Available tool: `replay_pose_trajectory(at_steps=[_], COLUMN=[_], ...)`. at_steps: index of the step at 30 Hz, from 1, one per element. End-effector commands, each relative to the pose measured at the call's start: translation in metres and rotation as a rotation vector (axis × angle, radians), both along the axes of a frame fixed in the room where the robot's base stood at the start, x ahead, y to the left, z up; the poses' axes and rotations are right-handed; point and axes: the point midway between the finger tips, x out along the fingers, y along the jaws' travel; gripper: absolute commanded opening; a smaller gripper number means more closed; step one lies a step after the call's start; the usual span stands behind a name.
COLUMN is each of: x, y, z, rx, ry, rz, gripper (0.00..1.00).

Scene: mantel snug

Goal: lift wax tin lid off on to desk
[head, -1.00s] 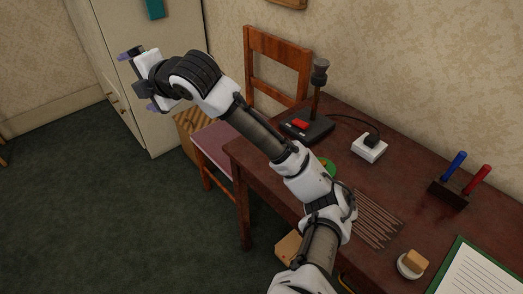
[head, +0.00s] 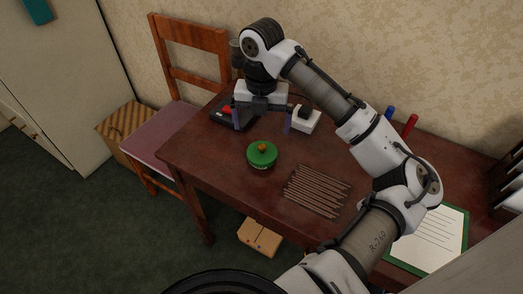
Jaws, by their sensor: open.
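The wax tin (head: 261,162) is a round green tin on the brown desk (head: 215,160), in the middle of the head view. Its green lid (head: 262,153) is on it, with a small orange knob (head: 262,147) on top. My gripper (head: 262,124) is open and empty, pointing down above and behind the tin. Its two bluish fingers are spread, one to each side, and appear apart from the tin.
A row of thin brown sticks (head: 316,190) lies right of the tin. A white socket box (head: 303,118) and a black joystick base (head: 222,120) stand behind. A green-edged paper board (head: 430,240) lies at right. Desk left of the tin is clear.

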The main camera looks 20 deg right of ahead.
Motion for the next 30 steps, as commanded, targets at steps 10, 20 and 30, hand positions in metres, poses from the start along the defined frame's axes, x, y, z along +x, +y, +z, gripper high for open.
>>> replay_pose_trajectory(at_steps=[10,20,30], x=[-0.001,-0.006,-0.006], y=[0.000,0.001,0.001], z=[-0.035,-0.078,-0.082], rx=[-0.001,0.001,0.000], ry=[-0.002,-0.003,-0.004], rz=[-0.001,-0.002,-0.001], gripper=[0.99,0.99,0.91])
